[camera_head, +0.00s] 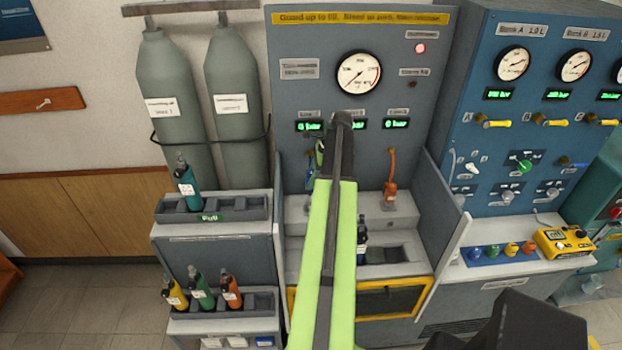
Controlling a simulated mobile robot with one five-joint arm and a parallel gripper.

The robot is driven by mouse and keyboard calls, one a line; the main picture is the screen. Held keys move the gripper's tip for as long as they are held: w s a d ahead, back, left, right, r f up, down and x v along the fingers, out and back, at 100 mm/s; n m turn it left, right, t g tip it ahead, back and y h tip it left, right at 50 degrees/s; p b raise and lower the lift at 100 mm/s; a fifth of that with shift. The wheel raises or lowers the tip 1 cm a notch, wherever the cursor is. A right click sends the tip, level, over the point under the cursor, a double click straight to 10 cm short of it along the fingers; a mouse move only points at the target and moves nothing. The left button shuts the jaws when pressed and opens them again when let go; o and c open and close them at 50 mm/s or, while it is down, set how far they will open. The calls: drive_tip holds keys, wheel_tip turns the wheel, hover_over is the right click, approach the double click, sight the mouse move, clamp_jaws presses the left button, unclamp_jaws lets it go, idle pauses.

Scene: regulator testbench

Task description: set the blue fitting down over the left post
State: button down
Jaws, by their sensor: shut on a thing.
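My dark and lime-green arm reaches up the middle of the view toward the grey-blue fill station. Its fingers are hidden behind it, so I cannot see my gripper or what it holds. A small blue and green piece (319,150) shows just left of the arm's dark upper section. It may be part of the blue fitting or its hose, but I cannot tell. The rest of the blue fitting is not visible. I cannot make out the left post; the left of the station's ledge is largely covered by my arm.
An orange fitting (390,191) hangs on an orange hose at the station's right. A dark blue bottle (362,237) stands in the tray below. A rack (213,204) with a teal bottle (187,186) is at left. A side wall (447,205) bounds the station at right.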

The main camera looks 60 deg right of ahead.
drive_tip(key=shift+f+b, duration=2.05)
drive_tip(key=shift+f, duration=0.15)
drive_tip(key=shift+f+b, duration=1.95)
drive_tip(key=c, duration=0.8)
unclamp_jaws()
drive_tip(key=shift+c, duration=0.2)
drive_tip(key=p+v, duration=1.6)
drive_tip(key=v, duration=0.1)
drive_tip(key=shift+r, duration=0.3)
